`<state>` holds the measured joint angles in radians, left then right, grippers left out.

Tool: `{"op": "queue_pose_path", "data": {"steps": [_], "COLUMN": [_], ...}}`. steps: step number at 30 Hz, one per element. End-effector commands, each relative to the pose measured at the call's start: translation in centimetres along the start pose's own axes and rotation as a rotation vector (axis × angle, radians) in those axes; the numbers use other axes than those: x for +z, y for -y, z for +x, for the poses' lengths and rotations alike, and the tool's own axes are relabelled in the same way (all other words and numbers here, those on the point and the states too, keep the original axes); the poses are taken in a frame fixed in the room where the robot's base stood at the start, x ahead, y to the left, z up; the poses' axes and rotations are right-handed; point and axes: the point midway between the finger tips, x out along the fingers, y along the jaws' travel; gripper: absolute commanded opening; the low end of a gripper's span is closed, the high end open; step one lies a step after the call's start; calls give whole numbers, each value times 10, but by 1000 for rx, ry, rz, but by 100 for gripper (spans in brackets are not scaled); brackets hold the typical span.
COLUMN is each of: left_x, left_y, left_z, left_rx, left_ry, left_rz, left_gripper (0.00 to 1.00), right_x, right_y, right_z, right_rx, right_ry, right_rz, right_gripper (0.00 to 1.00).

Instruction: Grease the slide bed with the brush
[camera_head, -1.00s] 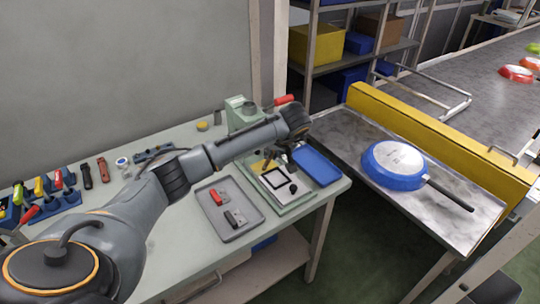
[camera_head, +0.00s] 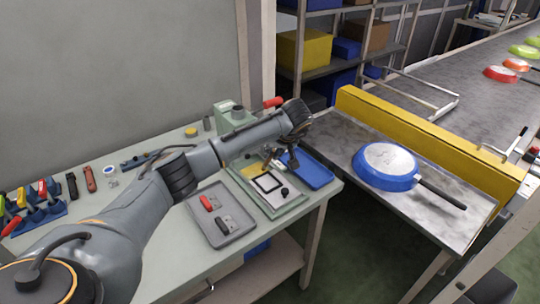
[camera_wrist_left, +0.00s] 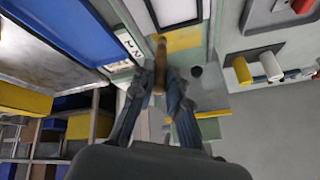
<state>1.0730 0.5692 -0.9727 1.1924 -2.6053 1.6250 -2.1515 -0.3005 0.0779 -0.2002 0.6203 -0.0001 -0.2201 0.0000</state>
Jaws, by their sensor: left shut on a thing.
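My left gripper (camera_head: 274,158) reaches over the green bench press at the table's right end, pointing down. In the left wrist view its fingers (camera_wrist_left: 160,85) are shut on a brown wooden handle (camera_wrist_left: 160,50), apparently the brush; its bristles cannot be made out. The slide bed appears to be the green base (camera_head: 290,206) with a pale plate, a black square frame (camera_head: 268,183) and a yellow strip (camera_wrist_left: 185,40). The handle's end overlaps the yellow strip in the wrist view; whether the brush touches the bed cannot be told. My right gripper is not in view.
A blue tray (camera_head: 312,172) lies right of the base. A grey tray (camera_head: 238,233) with red and black pieces lies left. A blue pan (camera_head: 386,168) rests on the metal side table, before a yellow barrier (camera_head: 430,142). Tools stand at the table's left.

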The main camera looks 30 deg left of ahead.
Motion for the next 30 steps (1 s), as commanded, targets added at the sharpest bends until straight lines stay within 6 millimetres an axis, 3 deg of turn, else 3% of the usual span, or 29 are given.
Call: {"op": "queue_pose_path", "data": {"steps": [6,30], "left_x": [-3,13], "left_y": [-5,22], "left_z": [0,-4], "left_rx": [0,0], "left_ry": [1,-1], "left_rz": [1,1], "left_gripper": [0,0], "right_x": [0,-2], "right_y": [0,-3], "right_z": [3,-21], "right_rx": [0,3], "right_ry": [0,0], "right_rz": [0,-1], "right_gripper": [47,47]}}
